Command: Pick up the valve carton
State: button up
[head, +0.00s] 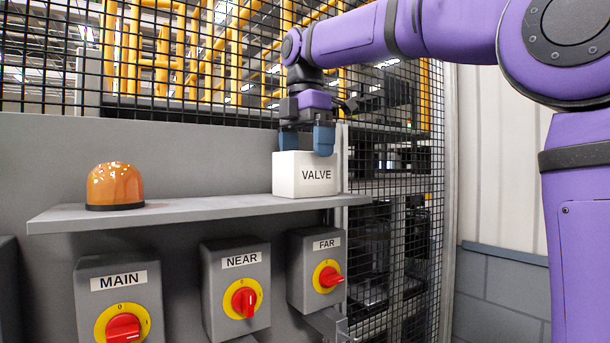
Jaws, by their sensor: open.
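The valve carton (304,181) is a white box with VALVE in black on its right-hand face. It stands upright on the right end of a grey shelf (190,210). My gripper (308,143) points down from above at the carton's top. Its two blue fingers are spread apart, one toward the left and one toward the right front of the top edge. The right finger overlaps the carton's upper edge in the picture. I cannot tell whether either finger touches the carton.
An orange beacon (115,186) sits on the shelf's left part. The shelf between beacon and carton is clear. Below are switch boxes marked MAIN (90,288), NEAR (219,267) and FAR (307,263), with red knobs. A black mesh fence (400,190) stands behind and right.

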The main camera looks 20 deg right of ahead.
aim_at(305, 163)
jog(key=shift+f, duration=1.65)
jog(key=c, duration=1.1)
jog(key=shift+r, duration=0.15)
